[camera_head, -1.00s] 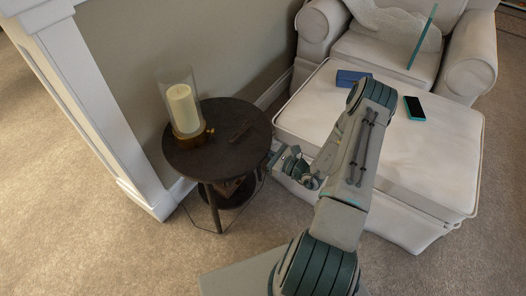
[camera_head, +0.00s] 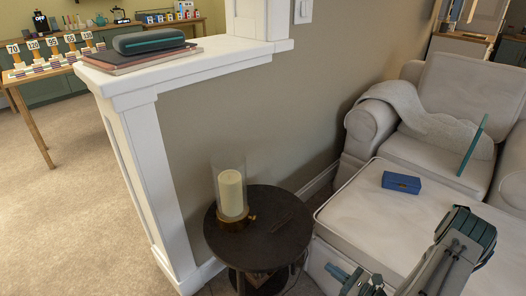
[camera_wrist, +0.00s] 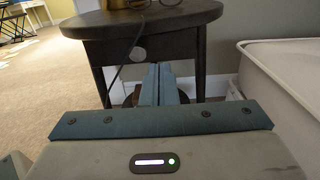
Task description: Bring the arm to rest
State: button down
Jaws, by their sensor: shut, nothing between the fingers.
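My gripper (camera_head: 337,272) is low in the head view, to the right of the dark round side table (camera_head: 230,258) and in front of the cream ottoman (camera_head: 345,212). In the wrist view its two teal fingers (camera_wrist: 160,82) are together, with nothing between them. They point toward the side table, whose drawer front and legs (camera_wrist: 97,75) show behind them. My arm reaches across the lower right of the head view, in front of part of the ottoman.
A candle in a glass holder (camera_head: 231,190) and a thin dark item (camera_head: 283,220) are on the side table. A blue box (camera_head: 401,182) lies on the ottoman, with an armchair (camera_head: 440,135) behind. A white-capped half wall (camera_head: 190,62) stands left. Open carpet (camera_head: 90,200) lies further left.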

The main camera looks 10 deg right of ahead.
jog(key=s+a+r+n+g+p, duration=0.1)
jog(key=a+r+n+g+p, duration=0.35)
jog(key=r, duration=0.55)
jog(key=s+a+r+n+g+p, duration=0.2)
jog(key=a+r+n+g+p, duration=0.25)
jog(key=r, duration=0.45)
jog(key=s+a+r+n+g+p, duration=0.15)
jog(key=a+r+n+g, duration=0.25)
jog(key=r+n+g, duration=0.45)
jog(key=s+r+n+t+h+p, duration=0.2)
jog(key=s+r+n+h+p, duration=0.1)
jog(key=r, duration=0.6)
jog(key=s+a+r+n+t+h+p, duration=0.1)
jog(key=s+r+n+t+h+p, duration=0.1)
jog(key=r, duration=0.8)
jog(key=s+a+r+n+t+h+p, duration=0.1)
jog(key=s+r+n+h+p, duration=0.3)
jog(key=r, duration=0.5)
jog(key=n+t+h+p, duration=0.1)
jog(key=n+p, duration=0.1)
jog(key=p, duration=0.1)
jog(key=shift+s+a+r+h, duration=0.15)
jog(key=shift+r+h, duration=0.1)
jog(key=shift+h, duration=0.15)
